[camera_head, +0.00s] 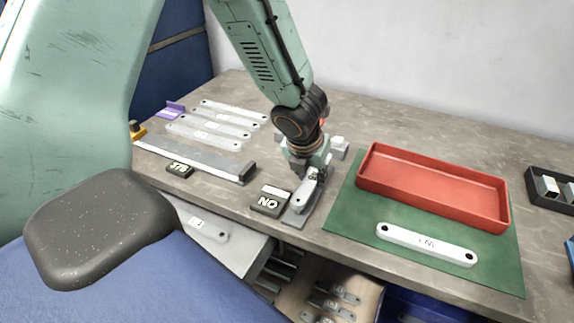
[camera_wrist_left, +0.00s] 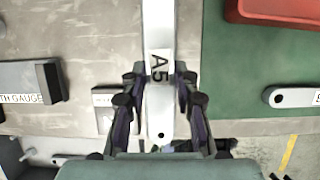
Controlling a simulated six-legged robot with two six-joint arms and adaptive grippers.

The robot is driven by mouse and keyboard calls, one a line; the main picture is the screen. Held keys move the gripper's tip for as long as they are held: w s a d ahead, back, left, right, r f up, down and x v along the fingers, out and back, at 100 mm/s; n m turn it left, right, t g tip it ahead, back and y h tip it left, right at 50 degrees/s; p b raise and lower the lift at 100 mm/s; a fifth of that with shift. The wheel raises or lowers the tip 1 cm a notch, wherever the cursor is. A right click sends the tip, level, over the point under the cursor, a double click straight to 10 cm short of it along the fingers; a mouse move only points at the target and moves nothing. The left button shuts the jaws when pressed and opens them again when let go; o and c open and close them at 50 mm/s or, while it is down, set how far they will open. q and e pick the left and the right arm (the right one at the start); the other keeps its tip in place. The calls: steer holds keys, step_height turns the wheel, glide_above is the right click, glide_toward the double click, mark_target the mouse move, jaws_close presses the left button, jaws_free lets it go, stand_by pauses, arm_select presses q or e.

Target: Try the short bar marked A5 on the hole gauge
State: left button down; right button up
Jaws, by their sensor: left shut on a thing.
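The short bar marked A5 (camera_wrist_left: 160,105) is pale grey with a hole near its lower end in the wrist view. My left gripper (camera_wrist_left: 161,90) is shut on it, with a finger on each side below the A5 label. In the head view the left gripper (camera_head: 312,172) points down over the table near the front edge, and the bar (camera_head: 308,190) shows partly below it. A small grey plate (camera_head: 294,219) lies under the bar, beside a black block marked NO (camera_head: 268,201). I cannot tell whether the bar touches the plate. My right gripper is not in view.
A red tray (camera_head: 376,190) and a white bar (camera_head: 427,245) are on a green mat (camera_head: 497,272) at right. Several bars (camera_head: 218,124) and a long gauge (camera_head: 195,160) lie at left. An open drawer (camera_head: 243,258) is below the front edge.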

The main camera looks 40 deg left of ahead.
arm_select(q)
steer(key=shift+r, duration=0.15)
stand_by(0.8)
steer(key=shift+r+p, duration=1.95)
steer(key=shift+p, duration=0.1)
steer(key=shift+f, duration=0.25)
steer(key=shift+w+f+b, duration=0.15)
steer(key=shift+f+b, duration=1.4)
steer(key=shift+b, duration=0.35)
steer(key=shift+f+b, duration=0.35)
steer(key=c, duration=0.9)
jaws_free()
steer(key=shift+c, duration=0.2)
